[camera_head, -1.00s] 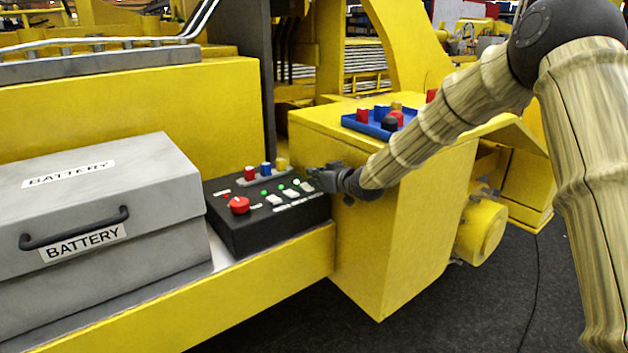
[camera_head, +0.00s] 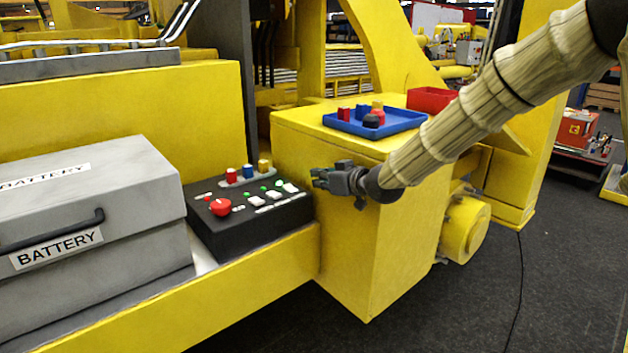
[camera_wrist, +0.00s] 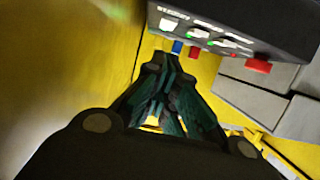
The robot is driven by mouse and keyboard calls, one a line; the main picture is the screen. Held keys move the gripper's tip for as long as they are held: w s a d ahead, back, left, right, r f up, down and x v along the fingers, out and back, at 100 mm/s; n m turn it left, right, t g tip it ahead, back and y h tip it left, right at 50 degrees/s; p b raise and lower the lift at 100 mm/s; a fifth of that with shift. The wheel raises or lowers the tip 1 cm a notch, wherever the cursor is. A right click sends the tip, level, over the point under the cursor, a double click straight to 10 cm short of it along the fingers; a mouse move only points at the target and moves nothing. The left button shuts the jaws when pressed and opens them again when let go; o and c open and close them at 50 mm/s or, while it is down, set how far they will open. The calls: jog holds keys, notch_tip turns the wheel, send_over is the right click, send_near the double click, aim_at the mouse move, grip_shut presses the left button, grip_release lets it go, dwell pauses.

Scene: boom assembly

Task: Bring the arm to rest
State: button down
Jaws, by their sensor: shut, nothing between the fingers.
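My gripper (camera_head: 318,178) is in front of the upper left face of the yellow box, just right of the black control panel (camera_head: 255,228). Its fingers point left, toward the panel, apart from its buttons. In the wrist view my gripper (camera_wrist: 158,62) has its fingers close together with nothing between them, and the panel (camera_wrist: 240,28) shows upside down beyond them. My arm, in a ribbed tan cover, reaches in from the upper right of the head view.
A grey battery box (camera_head: 90,210) stands left of the panel. A blue tray (camera_head: 400,122) with several small parts and a red bin (camera_head: 432,98) are on the yellow box (camera_head: 400,240). A yellow cylinder (camera_head: 467,228) juts out at right. Dark floor lies open in front.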

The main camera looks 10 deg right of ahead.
jog(key=shift+s, duration=0.1)
dwell(0.3)
jog(key=s+d+f+m+g+h, duration=0.1)
jog(key=s+f+g, duration=0.1)
jog(key=s+f, duration=0.75)
jog(key=s+f+m+g+h, duration=0.15)
jog(key=s+f, duration=0.25)
jog(key=f, duration=1.1)
jog(key=s+d+f+m+g+h, duration=0.15)
jog(key=s+f, duration=0.45)
jog(key=f, duration=0.6)
jog(key=s+d+f+m+g+h, duration=0.1)
jog(key=s+f, duration=0.4)
jog(key=s, duration=0.7)
jog(key=s+d+f+m+g+h, duration=0.1)
jog(key=s+d+f+g, duration=0.2)
jog(key=s, duration=1)
jog(key=s+d+f+g+h, duration=0.2)
jog(key=s+d+f+g, duration=0.1)
jog(key=s+f, duration=0.6)
jog(key=s+d, duration=0.1)
jog(key=s, duration=0.2)
jog(key=shift+s+m, duration=0.4)
